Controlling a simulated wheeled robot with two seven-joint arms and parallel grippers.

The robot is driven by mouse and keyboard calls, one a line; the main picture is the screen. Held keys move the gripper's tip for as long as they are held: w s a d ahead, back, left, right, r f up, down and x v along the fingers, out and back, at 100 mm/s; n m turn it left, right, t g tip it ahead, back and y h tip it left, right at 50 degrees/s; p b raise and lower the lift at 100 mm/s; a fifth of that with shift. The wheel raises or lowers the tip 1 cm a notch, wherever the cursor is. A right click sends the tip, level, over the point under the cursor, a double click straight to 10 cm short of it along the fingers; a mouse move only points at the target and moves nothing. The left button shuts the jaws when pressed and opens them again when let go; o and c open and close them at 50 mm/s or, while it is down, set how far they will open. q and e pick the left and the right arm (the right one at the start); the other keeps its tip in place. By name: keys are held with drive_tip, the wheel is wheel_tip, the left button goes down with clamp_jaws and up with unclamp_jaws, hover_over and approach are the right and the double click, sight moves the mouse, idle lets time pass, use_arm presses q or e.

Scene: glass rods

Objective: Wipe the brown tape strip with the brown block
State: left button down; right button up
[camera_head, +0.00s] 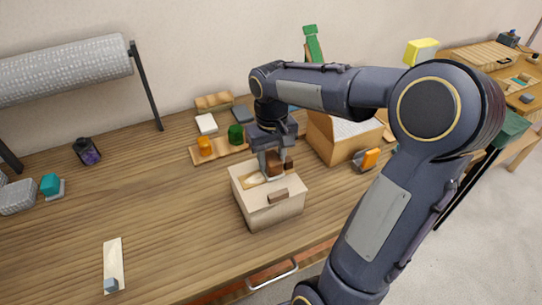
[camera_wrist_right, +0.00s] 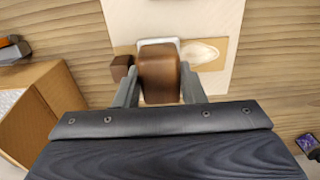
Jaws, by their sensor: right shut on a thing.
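My right gripper (camera_head: 272,166) is shut on a brown block (camera_wrist_right: 158,75) and holds it over the top of a cream box (camera_head: 270,215). The block's lower end is close to the box top; I cannot tell whether it touches. A tan patch with a pale oval on it (camera_wrist_right: 212,54), which looks like the tape strip, lies on the box top beside the block. Part of the patch is hidden by the block and gripper. A small dark brown piece (camera_wrist_right: 121,68) is beside the held block. My left gripper is not in view.
A brown piece (camera_head: 278,196) is on the box's front edge. Behind stand an orange item (camera_head: 205,146) and a green item (camera_head: 236,134) on a wooden tray. A cardboard box (camera_head: 335,148) is at right. Mid-left table is clear.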

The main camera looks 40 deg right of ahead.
drive_tip(key=shift+w+a+f, duration=0.1)
drive_tip(key=shift+w+a, duration=0.1)
drive_tip(key=shift+a, duration=0.75)
drive_tip(key=shift+w+a+r, duration=0.1)
drive_tip(key=shift+w+a, duration=0.15)
drive_tip(key=shift+a, duration=0.75)
drive_tip(key=shift+w+a+f, duration=0.1)
drive_tip(key=shift+w+a, duration=0.1)
drive_tip(key=shift+a, duration=0.75)
drive_tip(key=shift+w+a+p, duration=0.15)
drive_tip(key=shift+w+a, duration=0.05)
drive_tip(key=shift+a, duration=0.55)
drive_tip(key=shift+w+a+p, duration=0.15)
drive_tip(key=shift+a, duration=0.55)
wheel_tip(320, 180, up, 6)
drive_tip(key=p, duration=0.5)
wheel_tip(320, 180, up, 3)
drive_tip(key=p, duration=0.2)
drive_tip(key=shift+p, duration=0.4)
